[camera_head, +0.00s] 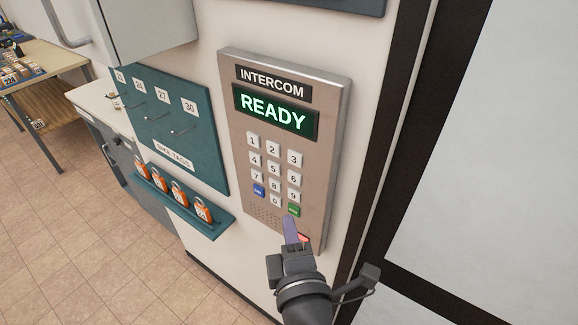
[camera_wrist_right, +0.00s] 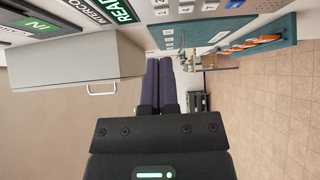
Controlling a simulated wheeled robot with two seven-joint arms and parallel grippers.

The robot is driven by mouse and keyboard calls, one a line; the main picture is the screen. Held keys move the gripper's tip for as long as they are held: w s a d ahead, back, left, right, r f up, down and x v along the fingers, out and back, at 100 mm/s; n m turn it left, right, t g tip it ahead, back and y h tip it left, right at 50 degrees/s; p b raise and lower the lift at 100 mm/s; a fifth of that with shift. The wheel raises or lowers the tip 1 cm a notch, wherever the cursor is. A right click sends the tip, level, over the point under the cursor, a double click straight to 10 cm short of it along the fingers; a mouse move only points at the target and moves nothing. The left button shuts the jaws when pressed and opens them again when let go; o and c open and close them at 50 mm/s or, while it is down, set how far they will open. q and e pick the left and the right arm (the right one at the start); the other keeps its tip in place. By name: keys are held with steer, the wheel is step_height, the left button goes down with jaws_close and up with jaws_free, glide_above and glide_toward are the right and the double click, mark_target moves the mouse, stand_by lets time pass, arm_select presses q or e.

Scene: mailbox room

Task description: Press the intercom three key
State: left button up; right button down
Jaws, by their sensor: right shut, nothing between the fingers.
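The intercom (camera_head: 240,130) is a brown metal panel on the wall, with a green READY display (camera_head: 275,112). Its number keys are pale grey, and the three key (camera_head: 295,159) is at the right end of the top row. A blue key (camera_head: 259,190) and a green key (camera_head: 293,210) are at the bottom corners of the keypad. My right gripper (camera_head: 291,222) is shut and empty, its tips just below the green key in the head view; I cannot tell whether they touch the panel. Its fingers (camera_wrist_right: 159,82) are together in the wrist view. My left gripper is not in view.
A teal board (camera_head: 165,115) with hooks hangs left of the intercom, above a teal shelf (camera_head: 208,222) holding several orange padlocks. A grey box (camera_head: 150,30) juts out at upper left. A dark frame (camera_head: 400,110) edges the wall on the right.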

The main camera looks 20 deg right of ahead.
steer(key=p, duration=0.2)
glide_toward(290, 158)
steer(key=w+a, duration=0.2)
steer(key=w, duration=0.2)
steer(key=w+d, duration=0.2)
steer(key=shift+w+d+p, duration=0.2)
steer(key=shift+d+p, duration=0.15)
steer(key=shift+p, duration=0.05)
steer(key=shift+f, duration=0.1)
